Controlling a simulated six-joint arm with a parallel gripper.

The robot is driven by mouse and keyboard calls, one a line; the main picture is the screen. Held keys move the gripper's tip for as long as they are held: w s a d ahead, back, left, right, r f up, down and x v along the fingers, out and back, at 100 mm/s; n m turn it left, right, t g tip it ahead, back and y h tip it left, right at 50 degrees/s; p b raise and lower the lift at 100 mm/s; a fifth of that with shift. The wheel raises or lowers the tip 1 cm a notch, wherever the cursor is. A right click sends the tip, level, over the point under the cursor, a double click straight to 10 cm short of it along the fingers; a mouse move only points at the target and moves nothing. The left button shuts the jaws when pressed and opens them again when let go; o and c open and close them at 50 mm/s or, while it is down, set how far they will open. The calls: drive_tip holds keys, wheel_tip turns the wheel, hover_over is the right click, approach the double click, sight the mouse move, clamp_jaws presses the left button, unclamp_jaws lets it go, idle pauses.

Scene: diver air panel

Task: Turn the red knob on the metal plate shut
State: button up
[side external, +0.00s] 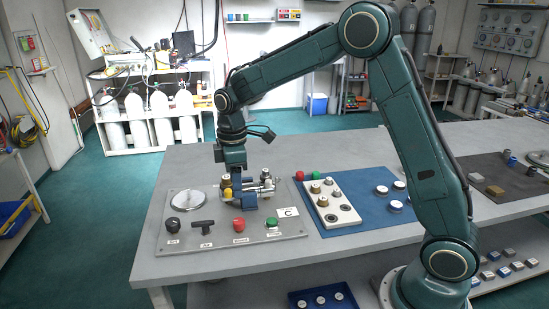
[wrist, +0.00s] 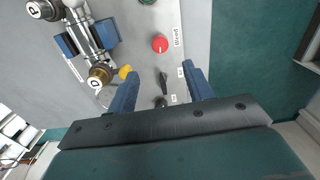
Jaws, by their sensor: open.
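The metal plate (side external: 222,211) lies on the grey table and carries a row of knobs along its front edge. The red knob (side external: 239,225) is between a black T-handle (side external: 203,227) and a green knob (side external: 272,223). In the wrist view the red knob (wrist: 160,43) is fully visible beyond my fingertips. My gripper (wrist: 161,72) is open and empty, its blue fingers apart, with the black T-handle (wrist: 163,82) showing between them. In the side view my gripper (side external: 238,196) hangs above the plate, behind the red knob, partly merging with the fittings there.
A valve assembly (wrist: 91,42) with a yellow handle (wrist: 126,72) is close to my left finger in the wrist view. A round metal dial (side external: 188,200) and black knob (side external: 173,225) are at the plate's left. A white block (side external: 345,212) stands on the blue mat.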

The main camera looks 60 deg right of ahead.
sight(239, 220)
wheel_tip(239, 220, down, 11)
drive_tip(key=shift+f, duration=0.2)
idle(0.4)
drive_tip(key=c, duration=1)
drive_tip(key=shift+o, duration=0.2)
